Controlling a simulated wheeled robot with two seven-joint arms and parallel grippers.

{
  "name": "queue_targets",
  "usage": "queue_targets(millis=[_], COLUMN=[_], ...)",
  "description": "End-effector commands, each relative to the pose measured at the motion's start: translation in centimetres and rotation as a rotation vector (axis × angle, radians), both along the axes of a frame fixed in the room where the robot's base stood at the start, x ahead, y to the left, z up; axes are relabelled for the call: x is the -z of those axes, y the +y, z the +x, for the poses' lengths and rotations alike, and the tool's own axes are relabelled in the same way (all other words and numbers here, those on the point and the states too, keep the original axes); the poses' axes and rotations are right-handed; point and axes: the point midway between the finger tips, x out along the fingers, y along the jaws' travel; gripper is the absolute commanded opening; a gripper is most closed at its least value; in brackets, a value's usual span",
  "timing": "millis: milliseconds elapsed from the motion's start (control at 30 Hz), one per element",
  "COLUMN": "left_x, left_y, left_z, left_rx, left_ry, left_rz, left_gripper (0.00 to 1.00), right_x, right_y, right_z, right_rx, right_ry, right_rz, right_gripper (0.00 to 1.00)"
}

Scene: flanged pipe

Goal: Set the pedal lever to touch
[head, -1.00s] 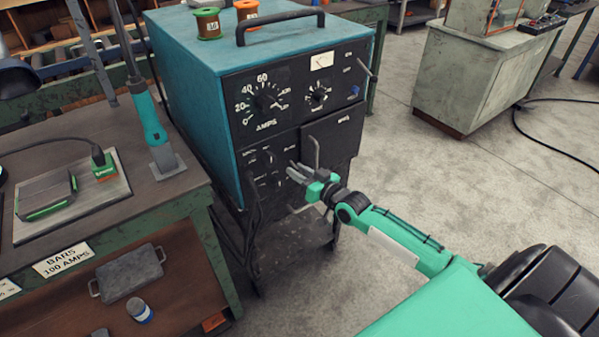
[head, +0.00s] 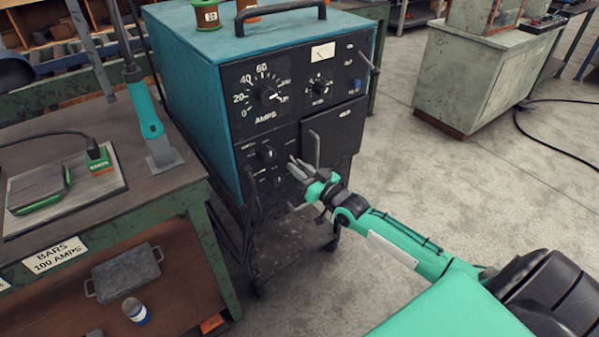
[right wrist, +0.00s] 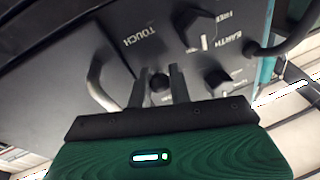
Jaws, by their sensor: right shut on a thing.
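The teal welding machine (head: 190,75) stands ahead with a black front panel of dials and knobs. My right gripper (head: 293,168) is at the lower panel, left of an upright bent metal handle (head: 317,148). In the right wrist view its two fingers (right wrist: 158,75) are shut around a small dark round end, which I take to be the pedal lever (right wrist: 160,83). The word TOUCH (right wrist: 138,35) is printed on the panel close to it. The lever's shaft and exact setting are hidden. My left gripper is not in view.
Two knobs (right wrist: 200,30) and the bent handle (right wrist: 98,85) lie close to the fingers. A bench (head: 190,195) with a plate and a teal-sleeved stand (head: 147,112) is on the left. Cables hang at the machine's lower left. Open floor (head: 440,190) lies right.

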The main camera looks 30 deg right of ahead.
Motion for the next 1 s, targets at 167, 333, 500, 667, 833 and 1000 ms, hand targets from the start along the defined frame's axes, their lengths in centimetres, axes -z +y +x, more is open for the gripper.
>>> queue_targets(millis=[167, 333, 500, 667, 833, 1000], left_x=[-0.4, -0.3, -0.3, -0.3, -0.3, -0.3], left_y=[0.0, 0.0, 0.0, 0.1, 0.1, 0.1], left_z=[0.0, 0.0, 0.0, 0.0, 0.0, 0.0], left_rx=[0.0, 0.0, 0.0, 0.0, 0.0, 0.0], left_ry=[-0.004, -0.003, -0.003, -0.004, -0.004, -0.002], left_rz=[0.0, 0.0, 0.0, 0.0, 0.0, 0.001], left_gripper=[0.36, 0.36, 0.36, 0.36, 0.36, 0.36], right_x=[0.0, 0.0, 0.0, 0.0, 0.2, 0.6], right_y=[0.0, 0.0, 0.0, 0.0, -0.2, -0.7], right_z=[0.0, 0.0, 0.0, 0.0, -0.8, -2.9], right_rx=[0.0, 0.0, 0.0, 0.0, 0.001, 0.0], right_ry=[-0.008, -0.007, -0.007, -0.007, -0.005, -0.002], right_rz=[0.002, 0.002, 0.002, 0.002, 0.001, 0.001], right_gripper=[0.0, 0.0, 0.27, 0.27, 0.27, 0.27])
